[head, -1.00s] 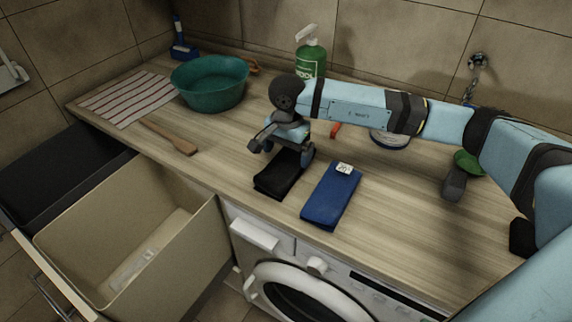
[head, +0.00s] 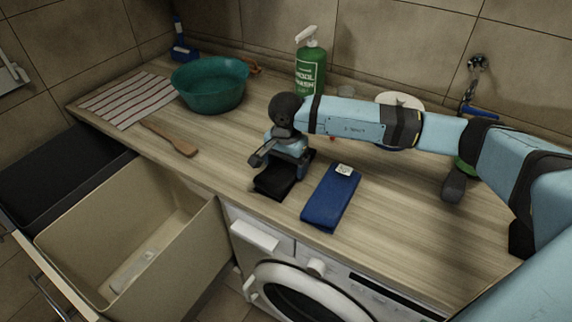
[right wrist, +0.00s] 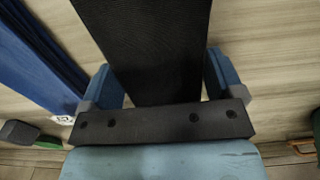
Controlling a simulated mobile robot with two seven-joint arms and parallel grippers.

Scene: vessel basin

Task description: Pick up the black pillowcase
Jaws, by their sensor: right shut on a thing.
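The black pillowcase (head: 272,187) is folded flat on the wooden countertop, to the left of a folded blue cloth. My right gripper (head: 281,166) is down over it from above, and its fingers and palm hide part of the cloth. In the right wrist view the black pillowcase (right wrist: 145,45) runs between the two fingers of my right gripper (right wrist: 163,80), which is shut on it. The cloth still appears to be at counter height. My left gripper is not in view.
The blue folded cloth (head: 331,199) lies close to the right. A wooden spatula (head: 170,138), teal basin (head: 210,88) and striped cloth (head: 128,98) are to the left. A green bottle (head: 310,72) stands behind. An open drawer bin (head: 205,245) is below the counter's front-left edge.

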